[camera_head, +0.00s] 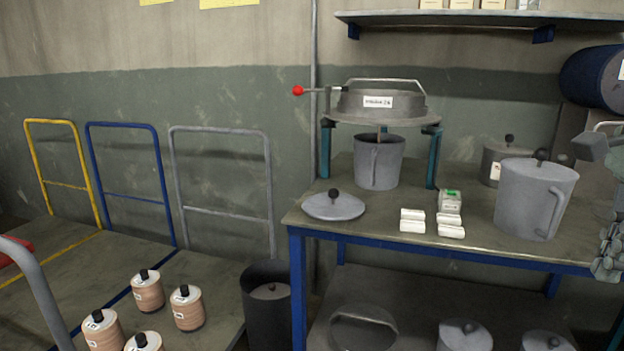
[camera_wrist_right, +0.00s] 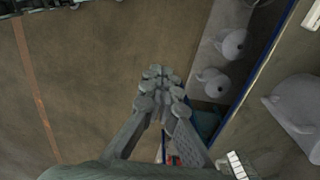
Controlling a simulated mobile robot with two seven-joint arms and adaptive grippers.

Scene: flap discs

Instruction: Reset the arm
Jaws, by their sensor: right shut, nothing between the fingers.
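My right gripper (camera_head: 610,255) shows at the right edge of the head view, partly cut off by the frame. It is beside the right end of the workbench (camera_head: 460,252), apart from the things on it. In the right wrist view its fingers (camera_wrist_right: 158,82) are closed together with nothing between them. Below them lies bare brown floor (camera_wrist_right: 85,90), with the bench's blue edge to the right. My left gripper is in neither view.
On the bench stand a large lidded grey pot (camera_head: 530,200), an open grey pot (camera_head: 379,165) under a sieve stand (camera_head: 380,105), a round lid (camera_head: 333,207) and several white blocks (camera_head: 412,221). A shelf (camera_head: 480,19) hangs above. Carts with upright handles (camera_head: 220,170) stand left.

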